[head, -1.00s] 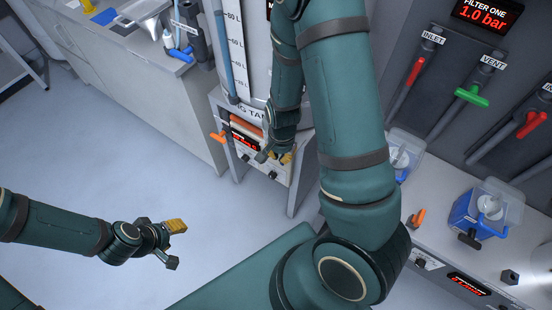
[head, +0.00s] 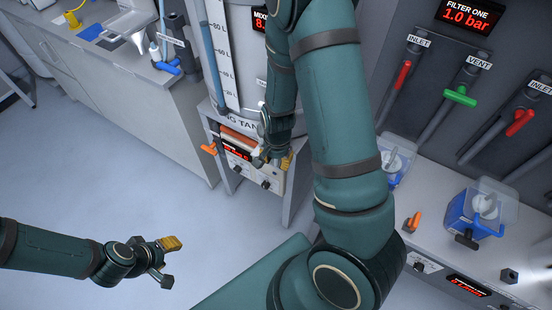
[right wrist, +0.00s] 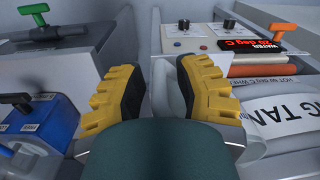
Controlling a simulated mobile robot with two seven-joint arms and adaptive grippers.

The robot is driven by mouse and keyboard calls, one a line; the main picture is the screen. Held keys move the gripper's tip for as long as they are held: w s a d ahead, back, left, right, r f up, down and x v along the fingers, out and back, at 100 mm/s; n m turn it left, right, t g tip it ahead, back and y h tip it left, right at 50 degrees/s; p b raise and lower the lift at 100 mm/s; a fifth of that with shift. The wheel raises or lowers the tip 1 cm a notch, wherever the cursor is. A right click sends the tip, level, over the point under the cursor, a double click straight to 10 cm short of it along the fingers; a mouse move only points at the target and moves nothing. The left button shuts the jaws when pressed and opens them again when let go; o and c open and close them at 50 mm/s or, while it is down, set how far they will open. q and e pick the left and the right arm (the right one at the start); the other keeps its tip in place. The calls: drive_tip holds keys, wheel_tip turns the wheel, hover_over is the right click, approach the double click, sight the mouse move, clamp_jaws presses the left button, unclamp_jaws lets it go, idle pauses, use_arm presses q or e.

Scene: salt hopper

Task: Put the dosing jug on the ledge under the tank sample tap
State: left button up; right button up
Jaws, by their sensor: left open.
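The tank (head: 240,60) stands behind my right arm, with a level scale on its front and a lettered band around its base. An orange-handled tap (head: 209,149) sticks out at its lower left; it also shows at the right edge of the right wrist view (right wrist: 309,38). I cannot clearly pick out the dosing jug or the ledge; my right arm covers part of the tank. My right gripper (head: 273,161) is in front of the tank's lower panel. Its yellow-padded fingers (right wrist: 160,90) are apart, with a pale curved surface behind the gap. My left gripper (head: 162,262) is open and empty over the floor.
Two clear-lidded blue containers (head: 474,212) stand on the right bench (head: 440,240). Filter pipes with red and green handles (head: 460,97) rise behind it. A sink counter (head: 110,60) with a blue-handled fitting (head: 170,67) is at upper left. The floor (head: 110,180) is clear.

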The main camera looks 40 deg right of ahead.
idle(0.3)
drive_tip(key=r, duration=1.2)
drive_tip(key=shift+s, duration=0.2)
drive_tip(key=shift+s, duration=0.1)
